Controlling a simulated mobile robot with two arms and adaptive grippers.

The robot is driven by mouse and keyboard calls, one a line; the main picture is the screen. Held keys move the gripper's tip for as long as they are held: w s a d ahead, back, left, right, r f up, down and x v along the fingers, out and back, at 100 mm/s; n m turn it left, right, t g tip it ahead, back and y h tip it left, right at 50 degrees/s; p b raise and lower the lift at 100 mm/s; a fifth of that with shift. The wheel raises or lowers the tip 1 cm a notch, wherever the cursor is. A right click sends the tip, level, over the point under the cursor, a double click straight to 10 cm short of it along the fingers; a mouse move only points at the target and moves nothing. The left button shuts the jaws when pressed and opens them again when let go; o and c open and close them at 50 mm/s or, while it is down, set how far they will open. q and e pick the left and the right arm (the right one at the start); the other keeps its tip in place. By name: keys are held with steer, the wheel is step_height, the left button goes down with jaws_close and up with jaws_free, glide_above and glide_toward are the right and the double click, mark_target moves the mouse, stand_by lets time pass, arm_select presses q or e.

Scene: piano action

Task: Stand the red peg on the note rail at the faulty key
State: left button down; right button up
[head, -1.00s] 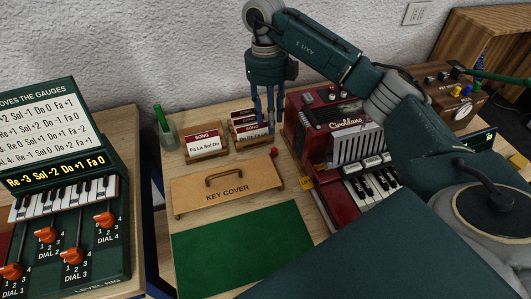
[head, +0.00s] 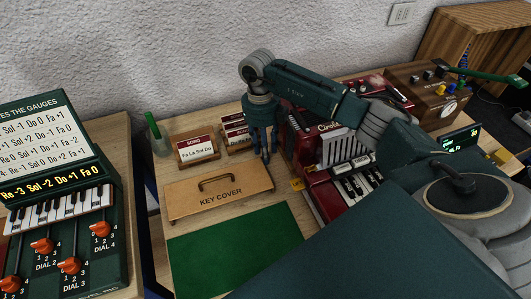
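My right gripper (head: 267,158) points down just behind the key cover's right end, left of the red accordion. Its fingers are thin and dark, and I cannot tell whether they are closed on anything. The red peg is not visible now; the fingers are where its round red top showed earlier, so it may be hidden by them. The red accordion (head: 318,197) has a row of white and black keys (head: 365,186) facing front. I cannot make out the note rail or which key is faulty. My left gripper is not in view.
A wooden key cover (head: 232,183) with a handle lies in front of the gripper. Song cards (head: 197,150) stand behind it. A green mat (head: 240,245) lies bare in front. The level rig (head: 75,240) with dials stands left. A yellow tag (head: 297,184) sits beside the accordion.

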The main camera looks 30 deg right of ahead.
steer(key=shift+f, duration=0.15)
steer(key=shift+a, duration=0.1)
steer(key=shift+c, duration=0.3)
steer(key=c, duration=0.8)
